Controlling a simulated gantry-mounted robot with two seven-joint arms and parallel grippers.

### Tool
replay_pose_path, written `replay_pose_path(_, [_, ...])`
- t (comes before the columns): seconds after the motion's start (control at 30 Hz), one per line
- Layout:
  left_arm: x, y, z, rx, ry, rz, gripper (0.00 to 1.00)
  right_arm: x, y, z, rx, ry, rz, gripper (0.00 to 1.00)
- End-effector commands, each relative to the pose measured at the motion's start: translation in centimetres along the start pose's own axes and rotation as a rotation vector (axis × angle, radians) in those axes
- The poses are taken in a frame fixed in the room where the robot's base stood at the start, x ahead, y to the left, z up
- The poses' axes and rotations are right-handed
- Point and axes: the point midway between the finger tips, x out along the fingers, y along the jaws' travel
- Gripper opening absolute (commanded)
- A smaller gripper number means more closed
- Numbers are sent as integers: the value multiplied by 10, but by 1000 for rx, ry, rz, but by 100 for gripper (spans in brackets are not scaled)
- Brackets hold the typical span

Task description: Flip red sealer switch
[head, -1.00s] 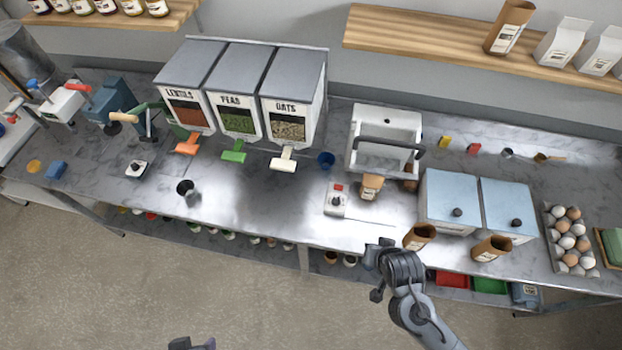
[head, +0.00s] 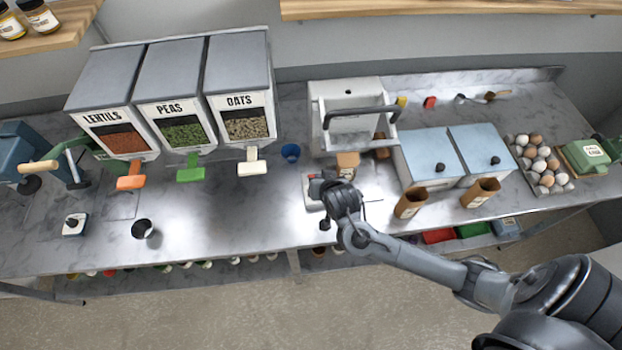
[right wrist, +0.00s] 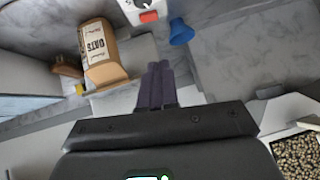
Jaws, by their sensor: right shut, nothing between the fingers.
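The red switch (right wrist: 148,16) sits on a small white control box (right wrist: 134,5) at the top edge of the right wrist view. In the head view the white box (head: 312,205) is on the bench in front of the white sealer machine (head: 318,134), partly hidden by my right gripper. My right gripper (head: 322,187) is over the box. In the wrist view its two dark fingers (right wrist: 158,84) are closed together and empty, with the switch beyond their tips. I cannot tell whether they touch it. My left gripper is out of view.
A brown oats pouch (right wrist: 100,52) stands beside the box, under the sealer. A blue cup (head: 290,152) is to the left. Two open brown bags (head: 410,204) and blue-lidded bins (head: 430,157) stand to the right. The bench between the metal cup (head: 142,229) and the box is clear.

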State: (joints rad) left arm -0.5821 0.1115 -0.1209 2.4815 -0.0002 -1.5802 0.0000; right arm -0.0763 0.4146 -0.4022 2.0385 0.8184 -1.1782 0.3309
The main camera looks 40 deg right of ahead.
Motion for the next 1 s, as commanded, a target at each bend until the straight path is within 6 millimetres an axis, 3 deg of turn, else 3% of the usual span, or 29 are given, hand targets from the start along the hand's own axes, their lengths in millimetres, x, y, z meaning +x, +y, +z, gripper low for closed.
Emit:
replay_pose_path(0.27, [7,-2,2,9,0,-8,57,17,0,2,2,-1,2,0])
replay_pose_path(0.77, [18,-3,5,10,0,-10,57,103,0,1,2,-2,1,0])
replay_pose_path(1.0, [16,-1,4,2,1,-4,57,122,0,22,0,-2,1,0])
